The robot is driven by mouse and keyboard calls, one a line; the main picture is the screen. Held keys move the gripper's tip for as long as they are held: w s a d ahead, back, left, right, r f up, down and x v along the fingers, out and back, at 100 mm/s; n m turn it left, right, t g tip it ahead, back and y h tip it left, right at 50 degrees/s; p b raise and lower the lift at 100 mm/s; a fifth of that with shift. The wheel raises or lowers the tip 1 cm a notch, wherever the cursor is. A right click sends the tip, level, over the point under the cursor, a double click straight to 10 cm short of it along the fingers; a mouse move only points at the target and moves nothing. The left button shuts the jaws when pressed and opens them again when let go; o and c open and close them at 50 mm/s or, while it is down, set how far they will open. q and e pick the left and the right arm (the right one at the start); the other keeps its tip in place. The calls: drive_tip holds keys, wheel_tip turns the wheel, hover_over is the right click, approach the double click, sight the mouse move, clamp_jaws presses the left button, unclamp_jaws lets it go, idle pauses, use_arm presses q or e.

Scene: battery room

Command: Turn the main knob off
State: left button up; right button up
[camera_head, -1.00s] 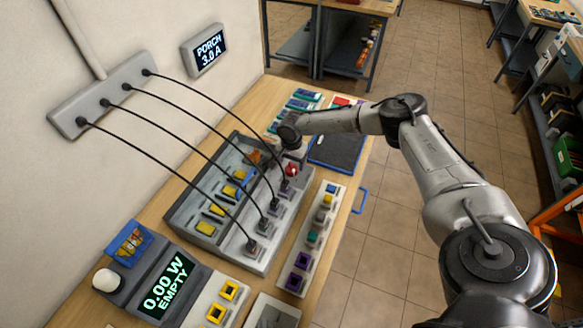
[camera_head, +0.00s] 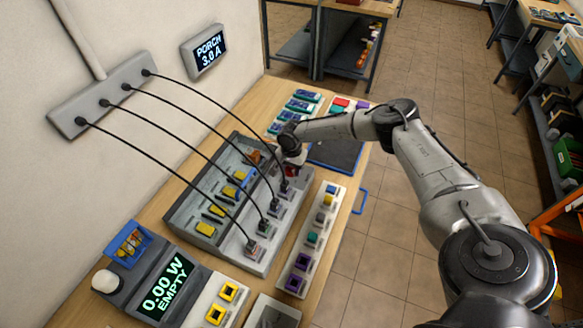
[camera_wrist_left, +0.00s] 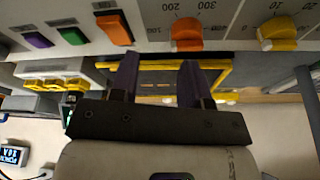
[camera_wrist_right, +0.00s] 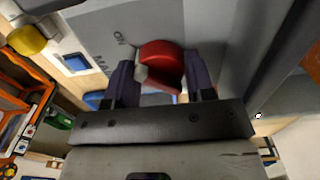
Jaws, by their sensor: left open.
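The main knob (camera_wrist_right: 160,65) is red with a pale pointer, on a grey panel (camera_wrist_right: 100,25) marked "ON" and "MA…". In the head view a little red of the knob (camera_head: 291,171) shows below my right gripper (camera_head: 292,158) at the board's far right corner. In the right wrist view my right gripper (camera_wrist_right: 162,75) has one finger on each side of the knob, very close to it; firm contact cannot be judged. My left gripper (camera_wrist_left: 158,72) is open and empty, below a panel with orange and yellow knobs; it is out of the head view.
Black cables run from the wall box (camera_head: 95,95) to plugs on the grey board (camera_head: 262,262). A strip of coloured blocks (camera_head: 315,235) lies right of the board, and a dark mat (camera_head: 338,155) beyond it. A display (camera_head: 165,288) reads "0.00 W EMPTY".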

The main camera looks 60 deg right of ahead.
use_arm(q)
drive_tip(key=shift+a, duration=0.15)
use_arm(e)
drive_tip(key=c, duration=0.4)
